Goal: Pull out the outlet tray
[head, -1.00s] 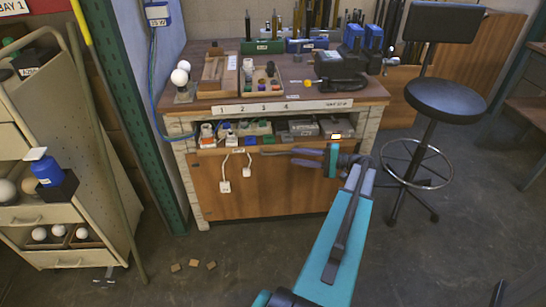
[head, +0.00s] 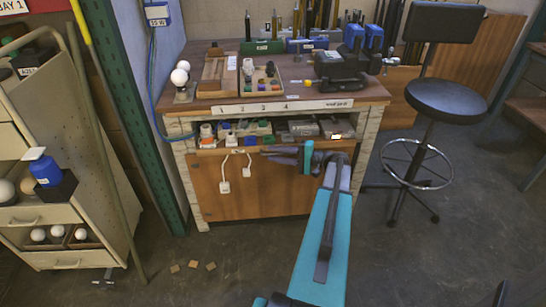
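The outlet tray (head: 238,151) sits under the workbench top, above a wooden front panel. It holds white adapters, a blue piece and greenish strips, with grey boxes at its right. Its small front label shows. My gripper (head: 272,152) is at the tray's front edge, right of the label, with its dark fingers pointing left. The fingers overlap a dark stretch of the front edge in the picture. I cannot tell whether they touch it, nor how wide the fingers are apart. My arm hides part of the panel's right side.
Two white plugs (head: 224,187) hang on cords before the wooden panel (head: 265,190). The bench top (head: 300,96) carries lamp parts and a dark vise (head: 340,68). A black stool (head: 442,103) stands right and a cream cart (head: 88,150) left.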

